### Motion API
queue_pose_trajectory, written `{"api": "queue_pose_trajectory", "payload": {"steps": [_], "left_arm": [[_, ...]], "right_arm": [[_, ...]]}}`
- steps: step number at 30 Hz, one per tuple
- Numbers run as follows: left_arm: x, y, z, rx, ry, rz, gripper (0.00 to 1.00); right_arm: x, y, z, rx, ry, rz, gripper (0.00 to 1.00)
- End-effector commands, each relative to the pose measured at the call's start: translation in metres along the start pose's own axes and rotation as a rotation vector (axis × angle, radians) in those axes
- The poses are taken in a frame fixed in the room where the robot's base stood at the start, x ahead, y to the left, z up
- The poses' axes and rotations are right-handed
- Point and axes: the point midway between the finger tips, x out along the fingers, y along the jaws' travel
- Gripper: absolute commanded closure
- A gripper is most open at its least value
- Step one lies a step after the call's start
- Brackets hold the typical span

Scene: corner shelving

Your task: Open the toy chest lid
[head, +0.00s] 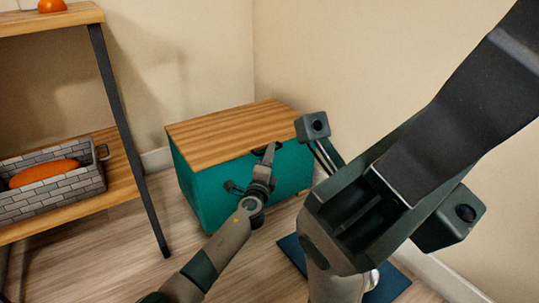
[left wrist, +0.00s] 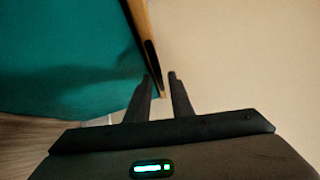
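The toy chest (head: 215,192) is a teal box with a striped wooden lid (head: 225,130), which lies shut on top. A dark handle (head: 285,144) is at the lid's front edge. My left gripper (head: 269,151) is at this front edge, close to the handle. In the left wrist view its two fingers (left wrist: 161,80) are apart, and the lid's edge (left wrist: 141,22) runs down between the fingertips. I cannot tell if they touch it. The teal chest wall (left wrist: 60,60) fills the left of that view. My right arm and hand (head: 350,215) loom large at the right; its fingertips cannot be made out.
A wooden shelf (head: 122,185) with a dark metal post (head: 125,130) stands left of the chest. A grey brick-patterned basket (head: 85,187) with an orange item is on it. Beige walls meet behind the chest. A blue mat (head: 392,284) lies on the floor at the right.

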Motion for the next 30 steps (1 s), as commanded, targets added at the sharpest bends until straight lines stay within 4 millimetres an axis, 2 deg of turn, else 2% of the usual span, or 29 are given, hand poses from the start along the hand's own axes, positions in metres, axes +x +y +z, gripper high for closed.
{"api": "queue_pose_trajectory", "payload": {"steps": [1, 2, 30], "left_arm": [[0.0, 0.0001, 0.0, 0.0, 0.0, 0.0, 0.93], [0.0, 0.0001, 0.0, 0.0, 0.0, 0.0, 1.0], [-0.0003, 0.0008, 0.0002, 0.0, 0.0, 0.001, 1.0]], "right_arm": [[0.0003, -0.0002, -0.0002, 0.0, 0.001, -0.001, 0.69], [0.0004, -0.0003, -0.0003, 0.0, 0.002, -0.001, 0.69], [0.0003, -0.0002, -0.0005, 0.0, 0.002, -0.001, 0.69]]}}
